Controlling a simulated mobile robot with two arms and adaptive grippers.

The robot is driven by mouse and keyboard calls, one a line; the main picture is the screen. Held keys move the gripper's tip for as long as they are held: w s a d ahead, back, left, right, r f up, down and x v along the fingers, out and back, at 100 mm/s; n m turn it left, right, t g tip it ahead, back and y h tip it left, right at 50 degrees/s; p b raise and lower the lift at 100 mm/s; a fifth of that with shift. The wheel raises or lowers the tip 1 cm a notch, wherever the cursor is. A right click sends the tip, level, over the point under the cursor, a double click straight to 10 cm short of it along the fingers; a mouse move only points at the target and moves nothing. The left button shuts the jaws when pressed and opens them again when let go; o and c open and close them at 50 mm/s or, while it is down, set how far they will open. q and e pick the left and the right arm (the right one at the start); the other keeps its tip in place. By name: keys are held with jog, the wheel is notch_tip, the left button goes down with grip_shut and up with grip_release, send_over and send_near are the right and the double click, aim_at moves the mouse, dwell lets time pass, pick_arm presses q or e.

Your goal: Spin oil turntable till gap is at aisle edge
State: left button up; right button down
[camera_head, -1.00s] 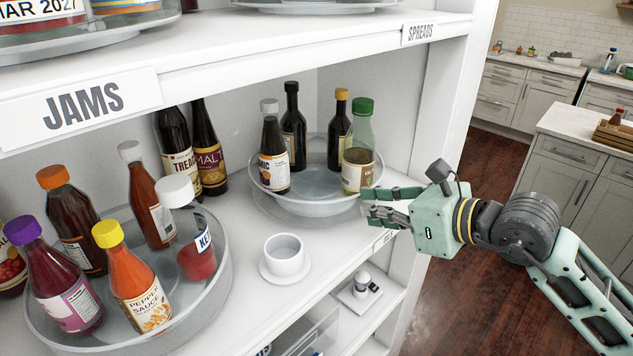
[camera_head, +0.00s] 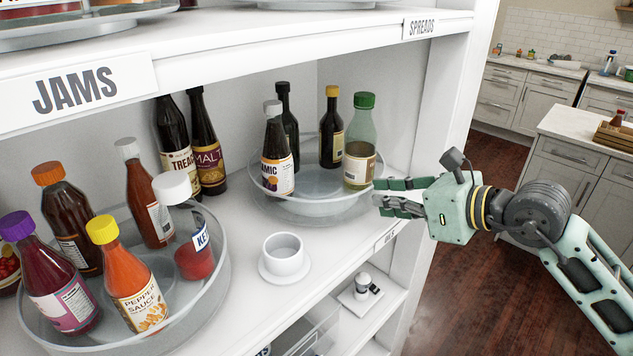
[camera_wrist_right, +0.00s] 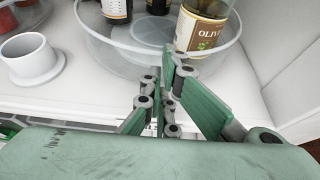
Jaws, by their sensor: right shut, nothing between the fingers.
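The oil turntable (camera_head: 312,208) is a clear round tray on the middle shelf. A dark balsamic bottle (camera_head: 277,170) stands at its left, a dark bottle (camera_head: 288,115) and a yellow-capped bottle (camera_head: 331,130) at its back, and a green-capped olive oil bottle (camera_head: 359,165) at its right. Its front is bare between the balsamic and the olive oil. My right gripper (camera_head: 379,192) is shut and empty at the tray's right front rim, beside the olive oil. The right wrist view shows its fingers (camera_wrist_right: 168,80) close to the rim; contact is unclear. My left gripper is out of view.
A white cup on a saucer (camera_head: 284,262) stands in front left of the turntable. A larger sauce turntable (camera_head: 204,307) fills the left. The shelf above (camera_head: 250,50) and the right upright (camera_head: 425,120) bound the space. The aisle at right is open.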

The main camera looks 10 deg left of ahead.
jog(key=shift+w+d, duration=0.15)
jog(key=shift+w, duration=0.1)
jog(key=shift+w+d+b, duration=0.15)
jog(key=shift+w+d, duration=0.05)
jog(key=shift+w, duration=0.3)
jog(key=shift+w+d+b, duration=0.15)
jog(key=shift+w+d, duration=0.05)
jog(key=shift+w, duration=0.3)
jog(key=shift+w+d+b, duration=0.15)
jog(key=shift+w+d, duration=0.05)
jog(key=shift+w, duration=0.4)
jog(key=shift+w+d+b, duration=0.15)
jog(key=shift+w, duration=0.45)
jog(key=shift+d+f, duration=0.1)
jog(key=shift+d, duration=0.05)
jog(key=shift+s+d+b, duration=0.15)
jog(key=shift+d+b, duration=0.4)
jog(key=shift+d, duration=0.25)
jog(key=shift+s+d+b, duration=0.2)
jog(key=shift+d+b, duration=0.1)
jog(key=shift+d, duration=0.55)
